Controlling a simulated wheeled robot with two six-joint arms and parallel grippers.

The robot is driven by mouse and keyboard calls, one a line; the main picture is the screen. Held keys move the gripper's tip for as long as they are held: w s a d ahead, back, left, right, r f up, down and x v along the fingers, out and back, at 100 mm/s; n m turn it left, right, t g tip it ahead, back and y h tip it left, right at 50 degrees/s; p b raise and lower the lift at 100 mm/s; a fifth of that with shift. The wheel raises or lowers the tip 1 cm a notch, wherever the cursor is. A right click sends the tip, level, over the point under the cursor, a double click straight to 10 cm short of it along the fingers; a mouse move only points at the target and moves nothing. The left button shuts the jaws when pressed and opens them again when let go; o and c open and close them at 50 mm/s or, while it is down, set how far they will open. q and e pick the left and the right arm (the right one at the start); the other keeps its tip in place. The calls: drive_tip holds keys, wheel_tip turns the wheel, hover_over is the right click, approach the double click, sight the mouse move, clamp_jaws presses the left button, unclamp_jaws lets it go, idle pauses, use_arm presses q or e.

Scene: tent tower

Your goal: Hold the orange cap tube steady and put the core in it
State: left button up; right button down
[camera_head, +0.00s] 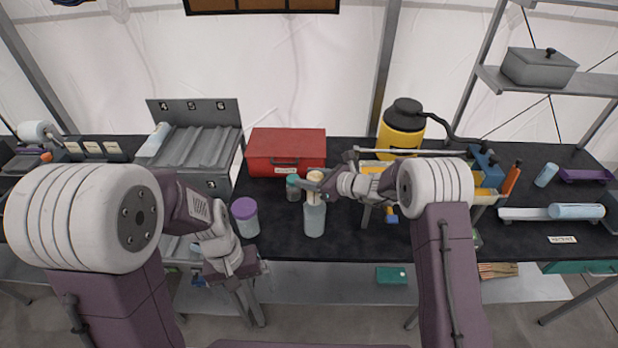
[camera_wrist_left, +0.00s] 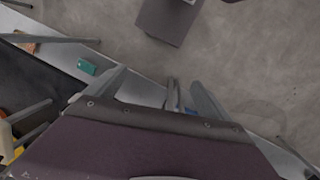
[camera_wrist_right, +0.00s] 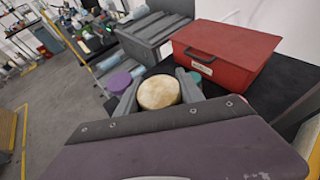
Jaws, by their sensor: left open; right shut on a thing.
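My right gripper (camera_head: 313,186) is shut on a cream, round-topped piece (camera_wrist_right: 158,92), directly above or in the mouth of an upright blue-grey container (camera_head: 314,219); I cannot tell if they touch. I cannot tell if this piece is the core. My left gripper (camera_head: 250,308) is open and empty, pointing down in front of the table's front edge; its fingers also show in the left wrist view (camera_wrist_left: 160,92). A small orange end (camera_head: 46,157) shows at the far left. Light-blue tubes lie at the right (camera_head: 577,211) and on the grey rack (camera_head: 153,140). No tube is clearly orange-capped.
A purple-lidded jar (camera_head: 245,217) and a teal-lidded jar (camera_head: 293,188) stand near the right gripper. A red box (camera_head: 287,147) is behind. A numbered grey rack (camera_head: 220,113) stands left. A yellow-black flask (camera_head: 402,128) and yellow tray (camera_head: 486,194) stand right. A lower shelf (camera_head: 330,280) runs below.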

use_arm(q)
drive_tip(key=w+d+f+n+g+h, duration=0.1)
drive_tip(key=d+f+n+g+h, duration=0.1)
drive_tip(key=d+n+h, duration=0.4)
drive_tip(key=n+t+h, duration=0.5)
drive_tip(key=n+t, duration=1)
drive_tip(key=n, duration=0.3)
approach(322, 208)
drive_tip(key=shift+v, duration=1.2)
drive_tip(key=shift+s+f+t, duration=0.1)
drive_tip(key=shift+f+t, duration=0.3)
drive_tip(key=shift+f, duration=0.1)
drive_tip(key=x, duration=1.2)
drive_tip(key=shift+d, duration=0.1)
